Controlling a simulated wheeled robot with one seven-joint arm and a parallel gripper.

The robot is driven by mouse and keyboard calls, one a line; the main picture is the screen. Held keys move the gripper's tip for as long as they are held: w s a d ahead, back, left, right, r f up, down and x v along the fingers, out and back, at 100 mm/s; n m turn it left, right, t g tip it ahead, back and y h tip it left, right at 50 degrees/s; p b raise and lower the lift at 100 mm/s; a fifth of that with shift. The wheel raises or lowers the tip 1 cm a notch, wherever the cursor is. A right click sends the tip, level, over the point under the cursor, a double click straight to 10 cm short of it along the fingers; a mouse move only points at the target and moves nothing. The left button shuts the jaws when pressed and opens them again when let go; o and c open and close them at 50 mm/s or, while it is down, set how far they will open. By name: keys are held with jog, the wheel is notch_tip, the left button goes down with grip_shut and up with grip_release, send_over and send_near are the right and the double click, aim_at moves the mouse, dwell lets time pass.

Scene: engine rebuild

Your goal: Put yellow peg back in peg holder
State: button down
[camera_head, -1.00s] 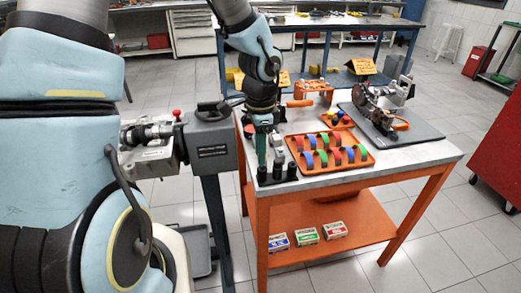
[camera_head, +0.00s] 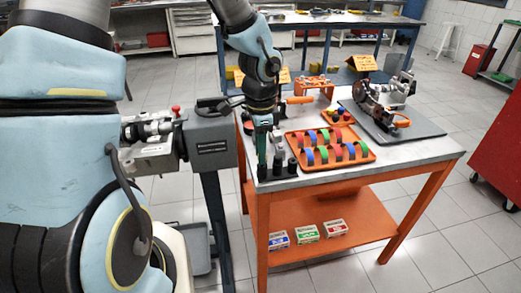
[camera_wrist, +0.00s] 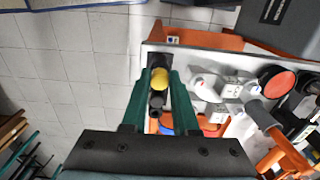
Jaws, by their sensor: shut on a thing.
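The yellow peg (camera_wrist: 160,78) shows as a round yellow top between the two green fingers of my gripper (camera_wrist: 159,84) in the wrist view. My gripper is shut on it. In the head view my gripper (camera_head: 268,162) points down at the table's near left corner, and I cannot make out the peg there. The black peg holder (camera_head: 291,168) stands at that corner, with upright dark cups beside and behind the fingers. Dark holder parts (camera_wrist: 157,101) also show around the peg in the wrist view. Whether the peg is inside a cup or above it, I cannot tell.
An orange tray (camera_head: 366,157) with red, green and blue curved pieces lies right of the holder. A grey mat (camera_head: 425,131) with an engine assembly is at the back right. A grey machine (camera_head: 210,145) stands close on the left. Small boxes (camera_head: 307,234) lie on the lower shelf.

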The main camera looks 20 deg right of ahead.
jog(key=shift+f+b, duration=0.55)
jog(key=shift+f, duration=0.2)
jog(key=c, duration=0.9)
grip_release()
jog(key=shift+r+p, duration=0.3)
jog(key=shift+p, duration=0.05)
jog(key=shift+r+p, duration=0.35)
jog(key=shift+r+p, duration=0.9)
jog(key=o, duration=0.5)
jog(key=shift+o, duration=0.2)
